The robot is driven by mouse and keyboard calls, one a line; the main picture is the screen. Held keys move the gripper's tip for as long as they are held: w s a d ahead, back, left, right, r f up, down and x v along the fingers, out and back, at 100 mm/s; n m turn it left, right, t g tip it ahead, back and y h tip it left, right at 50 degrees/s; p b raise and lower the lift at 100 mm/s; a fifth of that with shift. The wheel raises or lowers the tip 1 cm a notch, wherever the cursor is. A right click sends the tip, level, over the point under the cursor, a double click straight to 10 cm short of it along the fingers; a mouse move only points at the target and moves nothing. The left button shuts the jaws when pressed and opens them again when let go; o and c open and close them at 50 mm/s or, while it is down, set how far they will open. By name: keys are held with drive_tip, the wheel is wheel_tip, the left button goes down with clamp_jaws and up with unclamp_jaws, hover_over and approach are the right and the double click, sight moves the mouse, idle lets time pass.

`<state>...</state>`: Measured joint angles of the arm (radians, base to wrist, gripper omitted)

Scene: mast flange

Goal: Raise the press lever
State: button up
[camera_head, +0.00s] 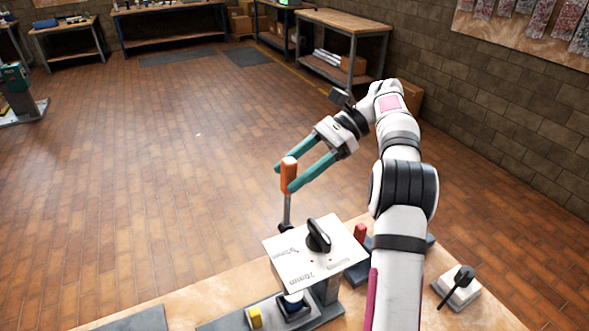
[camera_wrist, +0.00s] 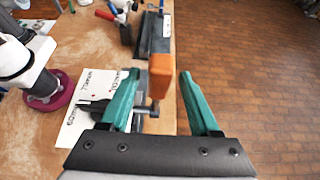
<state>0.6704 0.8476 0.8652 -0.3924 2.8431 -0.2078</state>
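The press lever has an orange handle (camera_head: 289,175) on a metal rod (camera_head: 287,208) and stands roughly upright at the left of the press's white top plate (camera_head: 290,262). A black knob (camera_head: 318,236) sits on that plate. My gripper (camera_head: 285,178) is open, its two teal fingers reaching down-left to the handle. In the wrist view the orange handle (camera_wrist: 160,76) lies between the spread fingers, nearer the left one, with a clear gap to the right finger. The lever's lower end is partly hidden there.
A yellow piece (camera_head: 255,317) and a dark blue part (camera_head: 292,304) are below the press plate. A small white box with a black lever (camera_head: 459,288) stands at the right of the bench. A red handle (camera_head: 360,232) is beside the press. The floor behind is open.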

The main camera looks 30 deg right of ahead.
idle(0.4)
drive_tip(key=shift+a+r+h, duration=0.15)
drive_tip(key=shift+a+h, duration=0.15)
drive_tip(key=shift+a, duration=0.15)
drive_tip(key=a+f+h, duration=0.3)
drive_tip(key=a+h, duration=0.3)
drive_tip(key=a, duration=0.1)
drive_tip(key=a+f+h, duration=0.3)
drive_tip(key=a+h, duration=0.2)
drive_tip(key=a, duration=0.2)
wheel_tip(320, 180, up, 16)
drive_tip(key=s+f+n, duration=0.6)
drive_tip(key=s+f, duration=0.3)
drive_tip(key=s, duration=0.4)
drive_tip(key=s+a+f+n+y, duration=0.1)
drive_tip(key=s+f+n, duration=0.5)
drive_tip(key=s, duration=0.8)
wheel_tip(320, 180, down, 4)
drive_tip(key=shift+a+r, duration=0.15)
drive_tip(key=shift+s, duration=0.15)
